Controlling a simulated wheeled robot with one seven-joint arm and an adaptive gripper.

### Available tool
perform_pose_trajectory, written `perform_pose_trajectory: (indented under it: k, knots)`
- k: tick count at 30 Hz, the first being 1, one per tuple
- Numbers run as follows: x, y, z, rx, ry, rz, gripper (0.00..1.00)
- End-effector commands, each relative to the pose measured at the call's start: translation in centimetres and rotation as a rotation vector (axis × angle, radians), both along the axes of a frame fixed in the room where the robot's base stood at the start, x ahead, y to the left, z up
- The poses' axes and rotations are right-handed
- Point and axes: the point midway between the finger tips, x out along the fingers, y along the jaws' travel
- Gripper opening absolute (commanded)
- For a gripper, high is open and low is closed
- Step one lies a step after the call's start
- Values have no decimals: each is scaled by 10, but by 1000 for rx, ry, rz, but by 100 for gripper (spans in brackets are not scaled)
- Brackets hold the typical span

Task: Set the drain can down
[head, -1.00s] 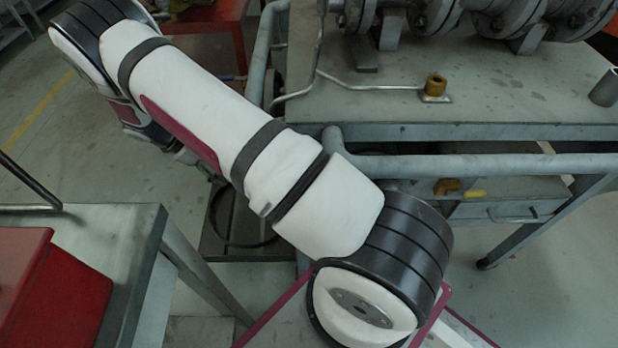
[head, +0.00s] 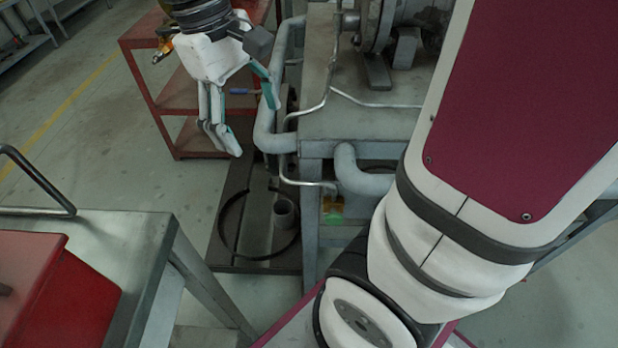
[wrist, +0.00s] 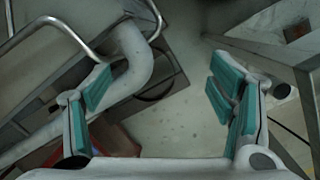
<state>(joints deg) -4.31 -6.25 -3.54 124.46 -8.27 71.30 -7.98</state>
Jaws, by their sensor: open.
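A small grey cylinder that looks like the drain can (head: 285,213) stands upright on the dark low platform (head: 228,250). It is inside the black ring (head: 232,238), at the ring's right side, beside the bench leg and near the lower end of a thin pipe. My gripper (head: 248,122) is open and empty at the upper left, above and apart from the can. In the wrist view its teal-padded fingers (wrist: 165,95) are spread wide with only floor and pipework behind. I cannot make out the can there.
A thick grey pipe rail (head: 268,128) runs beside my gripper, along the bench (head: 365,122). A red shelf (head: 178,90) stands behind. A metal table (head: 120,250) with a red box (head: 70,300) is at lower left. Floor is clear between the table and shelf.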

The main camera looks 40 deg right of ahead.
Motion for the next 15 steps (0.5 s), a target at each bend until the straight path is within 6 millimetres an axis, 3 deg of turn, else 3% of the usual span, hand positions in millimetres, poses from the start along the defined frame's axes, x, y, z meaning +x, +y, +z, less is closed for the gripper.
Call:
perform_pose_trajectory:
  k: [3,9,15]
  knots:
    - [-46,6,15,30,-52,-58,77]
    - [-116,17,20,74,-123,-150,77]
    - [-165,26,10,105,-171,-218,77]
